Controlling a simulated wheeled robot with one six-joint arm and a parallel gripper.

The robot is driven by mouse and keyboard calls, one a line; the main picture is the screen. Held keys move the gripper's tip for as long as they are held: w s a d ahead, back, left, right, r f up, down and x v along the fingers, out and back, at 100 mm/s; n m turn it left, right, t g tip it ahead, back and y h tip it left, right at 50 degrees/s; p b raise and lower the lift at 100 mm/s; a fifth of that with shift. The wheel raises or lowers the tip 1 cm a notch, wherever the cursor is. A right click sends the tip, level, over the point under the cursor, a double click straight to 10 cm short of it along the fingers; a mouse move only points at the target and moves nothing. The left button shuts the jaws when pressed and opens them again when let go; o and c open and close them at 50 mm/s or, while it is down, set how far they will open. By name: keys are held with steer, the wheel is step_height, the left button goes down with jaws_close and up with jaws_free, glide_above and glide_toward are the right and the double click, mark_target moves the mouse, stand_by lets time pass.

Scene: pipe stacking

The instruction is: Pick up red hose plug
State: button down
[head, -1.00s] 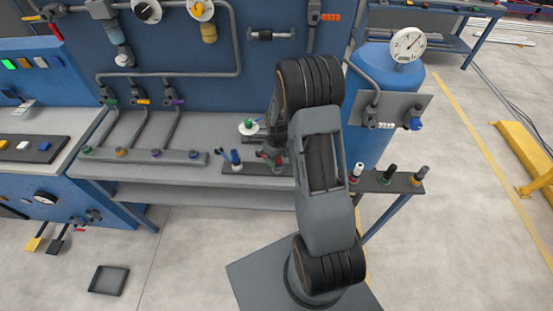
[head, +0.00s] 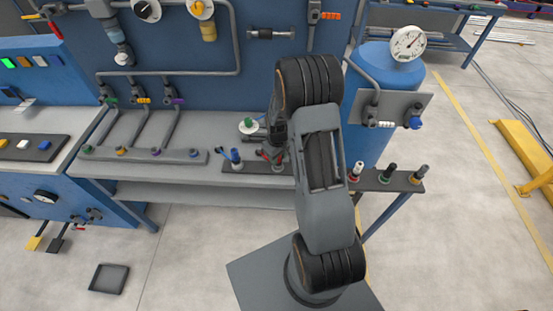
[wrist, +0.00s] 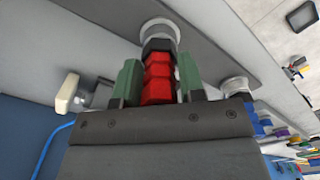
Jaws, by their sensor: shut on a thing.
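The red hose plug (wrist: 158,82) sits between the two green fingers of my gripper (wrist: 159,84) in the wrist view, and the fingers are shut on it. Its dark collar is right at a pale metal ring (wrist: 160,28) on the grey rail; I cannot tell whether it is still seated there. In the head view my gripper (head: 268,154) is low over the shelf in the middle of the bench, and my arm hides much of it.
A blue plug (head: 235,157) stands just left of my gripper on the dark rail (head: 400,182). Several plugs stand on its right end. A blue tank (head: 370,100) with a gauge (head: 408,43) rises behind at right. A grey tray (head: 109,279) lies on the floor.

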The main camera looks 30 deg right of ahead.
steer(key=shift+r, duration=0.4)
step_height(320, 180, up, 2)
steer(key=shift+r, duration=0.15)
steer(key=s+a+r+b, duration=0.3)
steer(key=a+r, duration=0.7)
steer(key=a, duration=0.3)
steer(key=shift+s+a+b, duration=0.25)
steer(key=shift+s+b, duration=0.05)
steer(key=shift+s, duration=0.1)
steer(key=shift+r, duration=0.1)
step_height(320, 180, up, 8)
steer(key=p, duration=0.6)
